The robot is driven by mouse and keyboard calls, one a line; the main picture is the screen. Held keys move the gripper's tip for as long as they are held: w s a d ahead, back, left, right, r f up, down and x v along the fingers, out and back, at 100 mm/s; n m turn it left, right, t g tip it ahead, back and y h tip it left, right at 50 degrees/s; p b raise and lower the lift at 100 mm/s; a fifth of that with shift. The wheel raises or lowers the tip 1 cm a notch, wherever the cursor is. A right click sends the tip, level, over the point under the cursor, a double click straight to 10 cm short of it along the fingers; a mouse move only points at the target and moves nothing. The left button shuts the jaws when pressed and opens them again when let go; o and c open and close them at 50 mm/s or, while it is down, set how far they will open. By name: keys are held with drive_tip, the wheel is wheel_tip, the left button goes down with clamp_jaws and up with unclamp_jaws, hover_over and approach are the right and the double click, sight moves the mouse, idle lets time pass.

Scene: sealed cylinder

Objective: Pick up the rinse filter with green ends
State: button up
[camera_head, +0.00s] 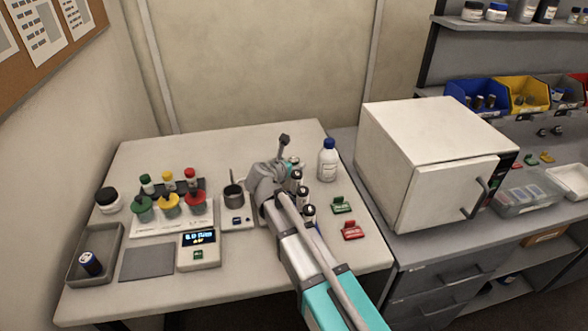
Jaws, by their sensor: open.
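My arm reaches in from the lower right over the table. What looks like my gripper (284,140) is a small dark shape at the end of the wrist, beyond the table's middle. It is open, and I see nothing held in it. Several short dark-and-silver cylinders (308,212) stand in a row just right of my arm, which partly hides them. A hint of green shows near the far end of the row. I cannot tell for sure which one is the rinse filter with green ends.
A white bottle with a blue cap (327,160) stands right of my wrist. Green (341,204) and red (352,230) clips lie near the right edge. A balance (199,247), capped vials, a dark cup (233,196) and a grey tray (107,243) are left. A white oven (432,150) stands right.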

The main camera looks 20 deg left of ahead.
sight(294, 159)
drive_tip(key=shift+x, duration=1.05)
drive_tip(key=c, duration=1.1)
drive_tip(key=shift+r, duration=0.2)
drive_tip(key=shift+c, duration=0.2)
wheel_tip(294, 159, up, 3)
drive_tip(key=p, duration=0.2)
drive_tip(key=shift+f+p, duration=0.1)
drive_tip(key=shift+p, duration=0.3)
drive_tip(key=s+d+r+p, duration=0.9)
drive_tip(key=s+d+r, duration=0.1)
drive_tip(key=shift+p, duration=0.4)
drive_tip(key=shift+f, duration=0.1)
